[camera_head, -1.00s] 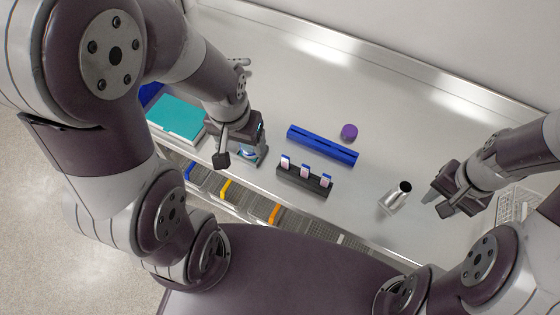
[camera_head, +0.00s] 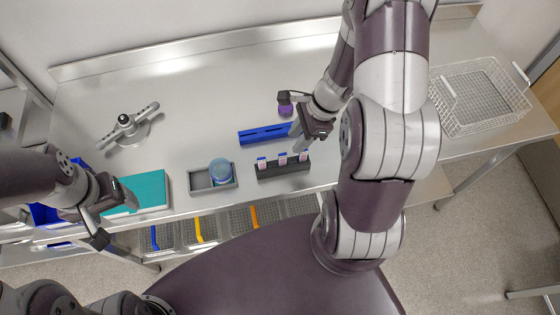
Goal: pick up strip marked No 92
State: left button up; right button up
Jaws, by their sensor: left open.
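A black holder (camera_head: 284,170) stands near the table's front edge. It has three upright strips with blue tops and pale labels: a left strip (camera_head: 262,163), a middle strip (camera_head: 283,159) and a right strip (camera_head: 304,157). The label writing is too small to read, so I cannot tell which is No 92. My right gripper (camera_head: 301,136) is just above and behind the right strip, fingers apart and pointing down, with no strip seen between them. My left gripper (camera_head: 117,214) is open and empty at the left, by the teal box, well away from the holder.
A blue bar (camera_head: 265,134) and a purple round piece (camera_head: 285,110) lie behind the holder. A grey tray (camera_head: 200,187) with a blue round lid (camera_head: 220,169) stands to its left. The teal box (camera_head: 150,191), a grey handled fixture (camera_head: 128,126) and a wire basket (camera_head: 478,97) are further out.

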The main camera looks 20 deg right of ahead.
aim_at(285, 153)
jog(key=x, duration=0.5)
jog(key=b+x, duration=0.1)
jog(key=x, duration=0.2)
jog(key=shift+a+f, duration=0.1)
jog(key=shift+a, duration=0.25)
jog(key=shift+w+a, duration=0.1)
jog(key=shift+a, duration=0.05)
jog(key=shift+c, duration=0.3)
grip_shut()
